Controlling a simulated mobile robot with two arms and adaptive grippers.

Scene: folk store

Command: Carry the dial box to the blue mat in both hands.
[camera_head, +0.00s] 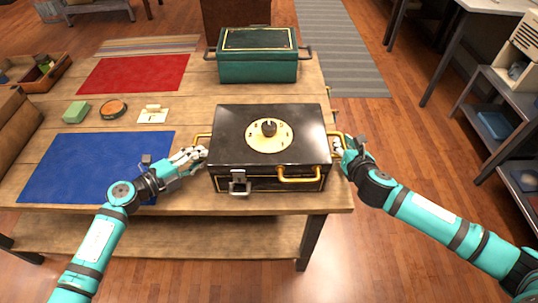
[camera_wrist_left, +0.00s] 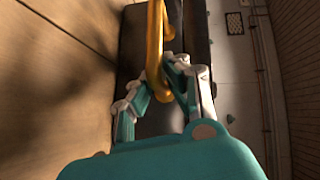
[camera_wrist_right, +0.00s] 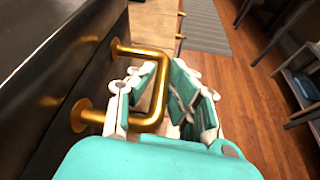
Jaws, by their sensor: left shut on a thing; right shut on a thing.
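The dial box (camera_head: 225,145) is black with gold trim, a round gold dial on its lid and a gold handle on each side. It is near the front edge of the wooden table, to the right of the blue mat (camera_head: 80,165). My left gripper (camera_head: 203,153) is shut on its left handle, also seen in the left wrist view (camera_wrist_left: 155,40). My right gripper (camera_head: 340,148) is shut on its right handle, which shows in the right wrist view (camera_wrist_right: 140,52). I cannot tell whether the box touches the table. The blue mat is bare, its right part partly behind my left arm.
A green box (camera_head: 257,68) stands behind the dial box. A wooden tray (camera_head: 40,80) sits at the left.

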